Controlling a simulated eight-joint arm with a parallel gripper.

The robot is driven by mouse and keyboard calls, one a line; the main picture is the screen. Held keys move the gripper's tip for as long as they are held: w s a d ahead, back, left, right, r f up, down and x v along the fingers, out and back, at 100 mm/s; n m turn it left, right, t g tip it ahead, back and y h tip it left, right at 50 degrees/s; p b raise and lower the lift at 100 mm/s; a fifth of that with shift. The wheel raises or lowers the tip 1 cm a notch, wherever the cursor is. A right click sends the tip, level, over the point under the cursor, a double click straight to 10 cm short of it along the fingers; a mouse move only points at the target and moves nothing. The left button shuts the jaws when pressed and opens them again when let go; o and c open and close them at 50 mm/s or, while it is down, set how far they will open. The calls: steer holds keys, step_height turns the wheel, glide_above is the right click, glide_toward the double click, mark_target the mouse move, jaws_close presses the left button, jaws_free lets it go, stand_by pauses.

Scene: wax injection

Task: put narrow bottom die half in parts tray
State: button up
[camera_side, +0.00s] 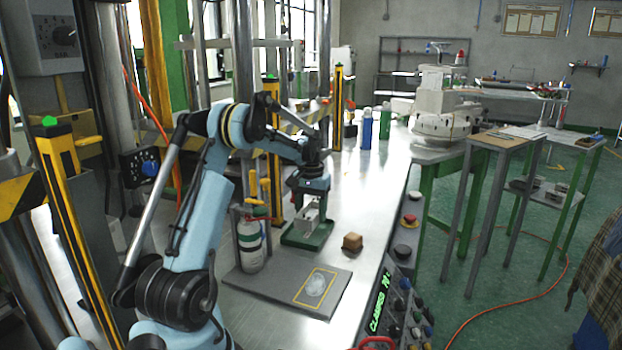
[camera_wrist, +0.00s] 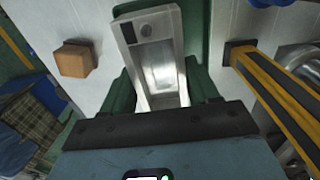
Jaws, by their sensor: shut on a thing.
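My gripper (camera_side: 309,208) points down over the bench and is shut on a silver-grey metal die half (camera_side: 308,217). In the wrist view the die half (camera_wrist: 157,68) is a narrow block with a long recess and a dark patch at its far end, between the jaws of my gripper (camera_wrist: 160,95). A green tray (camera_side: 300,241) lies right below it on the bench. It also shows behind the die half in the wrist view (camera_wrist: 196,25). I cannot tell whether the die half touches the tray.
A brown block (camera_side: 352,242) sits right of the tray. A grey mat (camera_side: 262,285) with a yellow outline and a pale oval lies in front. A yellow and black post (camera_side: 273,160) rises behind. The bench beyond is largely clear.

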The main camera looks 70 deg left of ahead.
mark_target(308, 214)
steer(key=shift+s+a+f, duration=0.2)
steer(key=shift+a+f, duration=0.2)
steer(key=shift+a, duration=0.25)
steer(key=shift+f, duration=2)
steer(key=shift+f, duration=0.15)
steer(key=o, duration=1.4)
